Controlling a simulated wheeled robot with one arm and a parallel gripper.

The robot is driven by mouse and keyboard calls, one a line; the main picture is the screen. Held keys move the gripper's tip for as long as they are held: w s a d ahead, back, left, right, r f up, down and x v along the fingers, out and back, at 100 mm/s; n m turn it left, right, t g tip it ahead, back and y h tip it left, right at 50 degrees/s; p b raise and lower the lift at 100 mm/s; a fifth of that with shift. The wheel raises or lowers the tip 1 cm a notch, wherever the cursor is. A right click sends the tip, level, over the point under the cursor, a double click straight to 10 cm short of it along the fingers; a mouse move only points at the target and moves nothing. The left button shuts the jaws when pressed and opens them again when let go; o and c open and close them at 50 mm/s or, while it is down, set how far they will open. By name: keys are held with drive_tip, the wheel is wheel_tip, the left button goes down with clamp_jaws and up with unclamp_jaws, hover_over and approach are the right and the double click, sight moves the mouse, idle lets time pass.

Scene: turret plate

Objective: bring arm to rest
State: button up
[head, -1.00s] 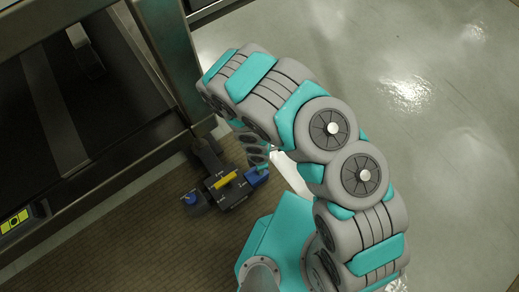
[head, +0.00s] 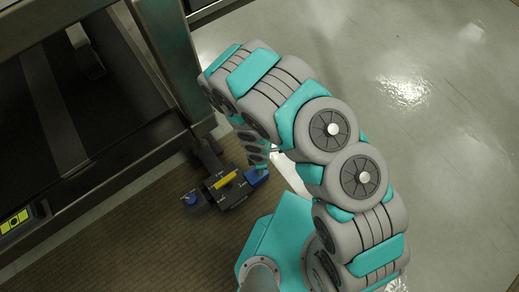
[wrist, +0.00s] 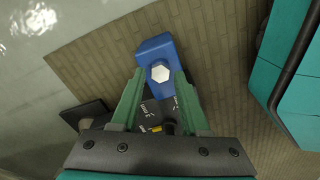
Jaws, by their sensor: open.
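My arm (head: 330,130) arches over the floor, with its wrist hanging down behind the arm links in the head view. In the wrist view my gripper (wrist: 156,82) is open, with two green fingers spread apart. Between and beyond the fingertips is a blue block (wrist: 158,50) with a white hexagonal piece on it. The blue block also shows in the head view (head: 257,177), at the right end of a dark device. I cannot tell whether the fingers touch the block.
The dark device (head: 230,193) has a yellow bar (head: 225,180) and a blue knob (head: 190,198). It rests on a brown mat (head: 130,225). A dark metal frame (head: 165,60) stands at the left. The grey floor (head: 440,150) at the right is clear.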

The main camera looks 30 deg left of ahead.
wheel_tip(320, 180, up, 6)
drive_tip(key=shift+r, duration=0.2)
idle(0.6)
drive_tip(key=w+d+r+m+t+h, duration=0.1)
drive_tip(key=w+d+r+m, duration=0.25)
drive_tip(key=w+r, duration=0.25)
drive_tip(key=w+d+r+m+t, duration=0.1)
drive_tip(key=w+d+r+m, duration=0.1)
drive_tip(key=w+d+r, duration=0.3)
drive_tip(key=w+d+r+m+h, duration=0.1)
drive_tip(key=w+d+r+m, duration=0.1)
drive_tip(key=d+r+m, duration=0.35)
drive_tip(key=w+d+r+m+h, duration=0.1)
drive_tip(key=w+d+r+m, duration=0.1)
drive_tip(key=d+r, duration=0.55)
drive_tip(key=s+d+r+m+g, duration=0.2)
drive_tip(key=s+d+r+m, duration=0.45)
drive_tip(key=r, duration=0.45)
drive_tip(key=s+d+r+m+g+y, duration=0.1)
drive_tip(key=s+r+m, duration=0.1)
drive_tip(key=s+r, duration=0.2)
drive_tip(key=s+d+r+m+y, duration=0.1)
drive_tip(key=s+d+r+m, duration=0.1)
drive_tip(key=s, duration=0.9)
wheel_tip(320, 180, up, 3)
drive_tip(key=shift+s+f+m+g+y, duration=0.15)
drive_tip(key=shift+m+g+y, duration=0.25)
drive_tip(key=shift+m, duration=0.45)
